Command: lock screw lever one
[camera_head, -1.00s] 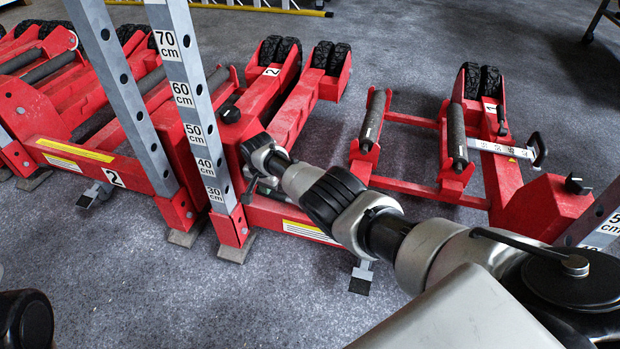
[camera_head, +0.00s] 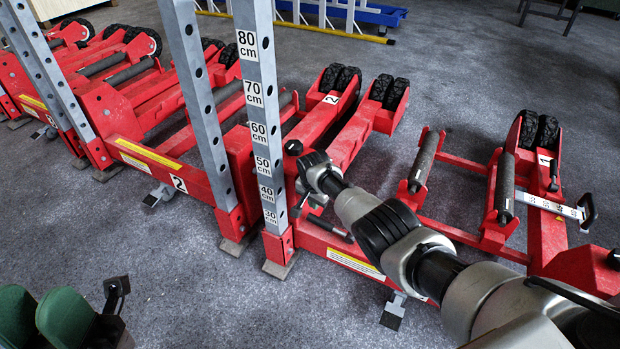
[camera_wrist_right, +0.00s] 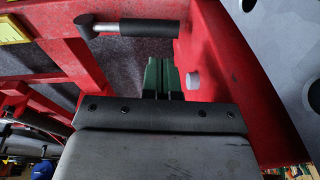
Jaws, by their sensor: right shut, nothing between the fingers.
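My right gripper shows in the right wrist view as two green fingers (camera_wrist_right: 163,76), shut and empty. A pale round knob (camera_wrist_right: 192,80) sits on the red frame right of the fingers. In the head view my right arm ends over the jack marked 2 (camera_head: 331,99); its fingertips are hidden there. A black-gripped bar (camera_head: 330,229) shows below the wrist. The jack marked 1 (camera_head: 545,230) has a black lever (camera_head: 553,176). My left gripper (camera_head: 42,322) shows partly at bottom left, away from the jacks; its fingertips are unclear.
Grey perforated posts with height labels (camera_head: 262,120) stand left of my right wrist. More red jacks (camera_head: 110,115) fill the left. A handle (camera_head: 588,210) sticks out at right. Open floor (camera_head: 190,285) lies in front.

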